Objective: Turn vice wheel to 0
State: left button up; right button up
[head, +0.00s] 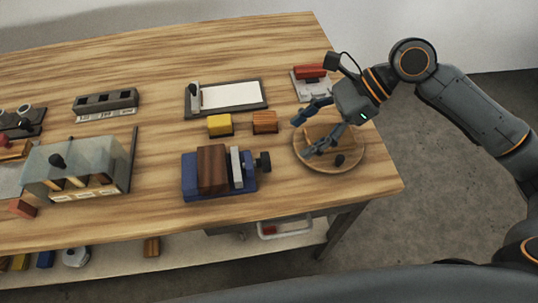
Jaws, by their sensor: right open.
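A blue vice (218,190) stands near the front edge of the table. A brown wooden block (212,168) sits between its jaws, beside a light grey jaw plate. The vice's dark wheel (263,162) is on its right side; any marks on it are too small to read. My right gripper (303,136) is open to the right of the wheel, apart from it. Its fingers are spread over a round wooden board (344,166). A wooden piece (322,131) on that board shows between the fingers and is partly hidden. My left gripper is out of view.
A yellow block (220,125) and a brown block (265,122) lie behind the vice. A clipboard (232,96) and a red item (310,71) on a grey stand are further back. A glassy box (75,165) stands at left. Bare table lies in front of the round board.

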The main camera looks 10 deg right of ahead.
aim_at(255, 163)
jog(key=x, duration=1)
jog(key=shift+c, duration=0.2)
jog(key=shift+r, duration=0.15)
jog(key=c, duration=1.1)
